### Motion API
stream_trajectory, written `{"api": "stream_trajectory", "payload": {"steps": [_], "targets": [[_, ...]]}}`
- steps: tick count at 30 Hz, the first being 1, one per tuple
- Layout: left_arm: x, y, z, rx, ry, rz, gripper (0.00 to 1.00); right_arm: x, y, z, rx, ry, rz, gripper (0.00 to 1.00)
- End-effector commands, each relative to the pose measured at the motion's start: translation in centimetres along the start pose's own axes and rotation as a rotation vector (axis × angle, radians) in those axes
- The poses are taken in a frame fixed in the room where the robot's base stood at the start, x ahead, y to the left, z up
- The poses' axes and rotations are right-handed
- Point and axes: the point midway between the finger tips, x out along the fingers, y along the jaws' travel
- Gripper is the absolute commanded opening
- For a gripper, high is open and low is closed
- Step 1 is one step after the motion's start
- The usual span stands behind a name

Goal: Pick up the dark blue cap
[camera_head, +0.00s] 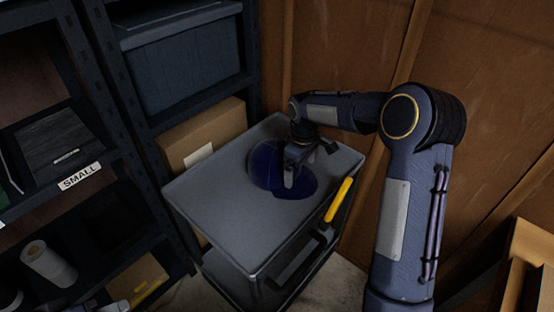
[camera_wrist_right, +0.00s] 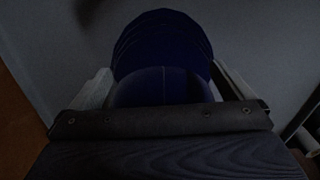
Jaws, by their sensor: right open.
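The dark blue cap (camera_head: 264,168) lies on the grey top of a cart (camera_head: 215,196), its brim toward the front right. My right gripper (camera_head: 298,176) is over the cap, pointing down, and hides part of it. In the right wrist view the cap (camera_wrist_right: 162,55) fills the middle, between the two open fingers (camera_wrist_right: 160,88). The fingers stand apart on either side of it. I cannot tell whether they touch it.
A cardboard box (camera_head: 203,132) and a dark shelf rack (camera_head: 133,110) stand behind and left of the cart. A wooden wall (camera_head: 340,45) is behind. The cart's left half is clear.

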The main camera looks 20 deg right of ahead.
Motion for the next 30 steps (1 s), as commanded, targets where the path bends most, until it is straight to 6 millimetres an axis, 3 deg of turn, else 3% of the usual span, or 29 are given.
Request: {"api": "stream_trajectory", "payload": {"steps": [9, 18, 28, 30], "targets": [[0.1, 0.0, 0.0, 0.000, 0.000, 0.000, 0.41, 4.4, -0.5, 0.1, 0.001, -0.002, -0.002, 1.00], [0.1, 0.0, 0.0, 0.000, 0.000, 0.000, 0.41, 4.8, -0.5, 0.0, 0.002, 0.000, -0.001, 1.00], [0.1, 0.0, 0.0, 0.000, 0.000, 0.000, 0.41, 4.8, -0.5, 0.0, 0.002, 0.000, -0.001, 0.57], [0.1, 0.0, 0.0, 0.000, 0.000, 0.000, 0.41, 4.8, -0.5, 0.0, 0.002, 0.001, 0.000, 0.54]]}}
